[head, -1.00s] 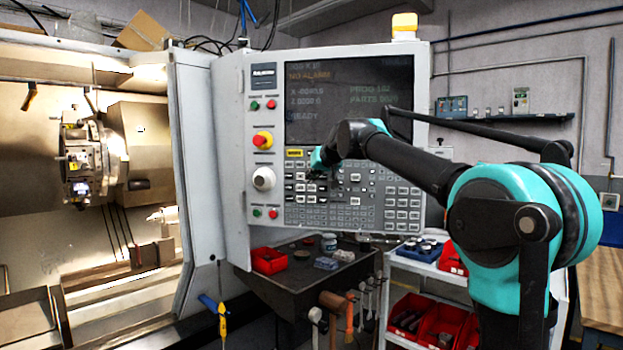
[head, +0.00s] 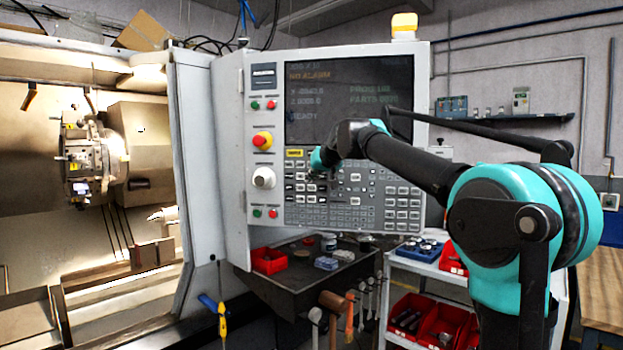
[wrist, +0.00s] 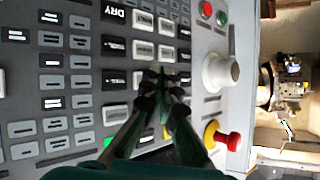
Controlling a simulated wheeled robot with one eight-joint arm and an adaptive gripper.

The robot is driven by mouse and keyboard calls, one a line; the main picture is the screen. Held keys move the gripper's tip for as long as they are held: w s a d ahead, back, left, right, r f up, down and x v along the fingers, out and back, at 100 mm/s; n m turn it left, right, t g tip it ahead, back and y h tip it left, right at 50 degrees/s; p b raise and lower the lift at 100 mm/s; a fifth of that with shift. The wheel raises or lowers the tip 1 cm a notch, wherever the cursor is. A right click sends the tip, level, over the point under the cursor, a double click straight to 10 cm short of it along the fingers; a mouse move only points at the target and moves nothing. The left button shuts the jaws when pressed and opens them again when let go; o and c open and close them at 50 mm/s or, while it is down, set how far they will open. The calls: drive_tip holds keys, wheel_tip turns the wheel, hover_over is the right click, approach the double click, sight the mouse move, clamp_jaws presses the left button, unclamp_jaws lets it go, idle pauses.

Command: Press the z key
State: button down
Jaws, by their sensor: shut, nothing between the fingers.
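The control panel (head: 276,208) stands upright with a dark screen above a keypad. The z key cannot be told apart; most key labels are too small or blurred to read. In the wrist view the panel (wrist: 203,35) appears turned sideways, with rows of white, grey and dark keys. My gripper (wrist: 162,75) is shut and empty, its fingertips over the keys near a pale key (wrist: 145,50). Whether the tips touch a key cannot be told. In the head view my gripper (head: 316,176) is small, in front of the keypad's left part, partly hidden by the arm.
A white knob (wrist: 220,72) and a red emergency button (wrist: 228,140) on a yellow ring stand out from the panel beside the keys. A dark tray table (head: 290,282) with a red bin (head: 268,260) lies below. The lathe's turret (head: 88,160) is at left.

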drive_tip(key=shift+w, duration=0.1)
drive_tip(key=shift+w, duration=0.35)
drive_tip(key=shift+w+d, duration=0.1)
drive_tip(key=shift+w, duration=0.25)
idle(0.7)
drive_tip(key=shift+s, duration=0.8)
drive_tip(key=shift+s+a, duration=0.25)
drive_tip(key=shift+s, duration=1)
drive_tip(key=shift+s+a, duration=0.2)
drive_tip(key=shift+s, duration=1)
